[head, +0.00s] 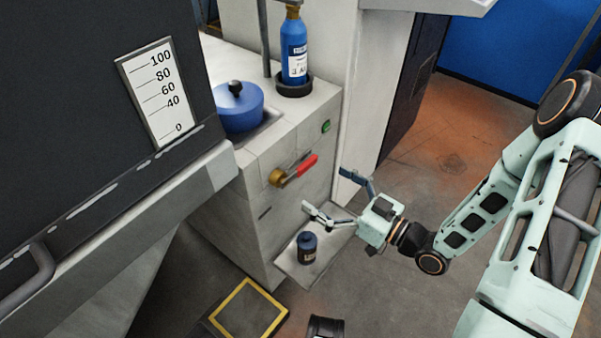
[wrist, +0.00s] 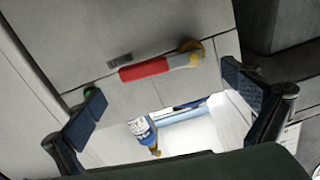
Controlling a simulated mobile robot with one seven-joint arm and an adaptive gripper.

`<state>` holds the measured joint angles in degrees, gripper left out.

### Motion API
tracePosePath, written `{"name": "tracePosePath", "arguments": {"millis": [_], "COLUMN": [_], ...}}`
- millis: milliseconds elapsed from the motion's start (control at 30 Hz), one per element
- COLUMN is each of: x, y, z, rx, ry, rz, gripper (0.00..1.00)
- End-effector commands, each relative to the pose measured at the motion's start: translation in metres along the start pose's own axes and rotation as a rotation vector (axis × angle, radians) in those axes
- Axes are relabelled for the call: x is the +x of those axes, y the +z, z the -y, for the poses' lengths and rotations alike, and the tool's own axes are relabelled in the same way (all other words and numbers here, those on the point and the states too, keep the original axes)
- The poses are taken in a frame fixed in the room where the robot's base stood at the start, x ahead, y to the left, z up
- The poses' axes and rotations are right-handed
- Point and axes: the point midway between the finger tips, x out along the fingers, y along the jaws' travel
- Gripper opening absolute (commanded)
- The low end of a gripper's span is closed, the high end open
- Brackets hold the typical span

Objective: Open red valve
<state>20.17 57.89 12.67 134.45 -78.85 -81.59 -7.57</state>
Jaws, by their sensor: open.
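The red valve is a red-handled lever (head: 302,168) on a brass fitting (head: 277,177) on the front of the white cabinet. In the wrist view the red handle (wrist: 145,70) lies nearly level, with its brass end (wrist: 190,52) to the right. My gripper (head: 331,194) is open and empty, in front of the cabinet and to the right of and below the handle in the head view. In the wrist view its two fingers (wrist: 168,100) are spread wide, with the handle beyond them and apart from them.
A small dark bottle (head: 307,247) stands on a low shelf (head: 290,263) below my gripper. A blue bottle (head: 294,50) and a blue lidded pot (head: 239,108) stand on the cabinet top. A green button (head: 326,126) is above the valve. Open floor lies to the right.

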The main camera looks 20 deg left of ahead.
Motion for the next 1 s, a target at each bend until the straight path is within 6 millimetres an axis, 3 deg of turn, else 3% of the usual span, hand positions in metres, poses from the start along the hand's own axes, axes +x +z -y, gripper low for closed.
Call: {"name": "tracePosePath", "arguments": {"millis": [100,333,767,1000], "x": [0.025,0.059,0.070,0.070], "y": [0.002,0.001,0.000,0.000], "z": [0.001,0.000,-0.001,-0.001], "rx": [-0.002,-0.003,-0.001,-0.001], "ry": [-0.005,-0.002,0.001,0.001], "rz": [0.000,0.001,0.002,0.002], "gripper": [1.00,1.00,1.00,0.75]}}
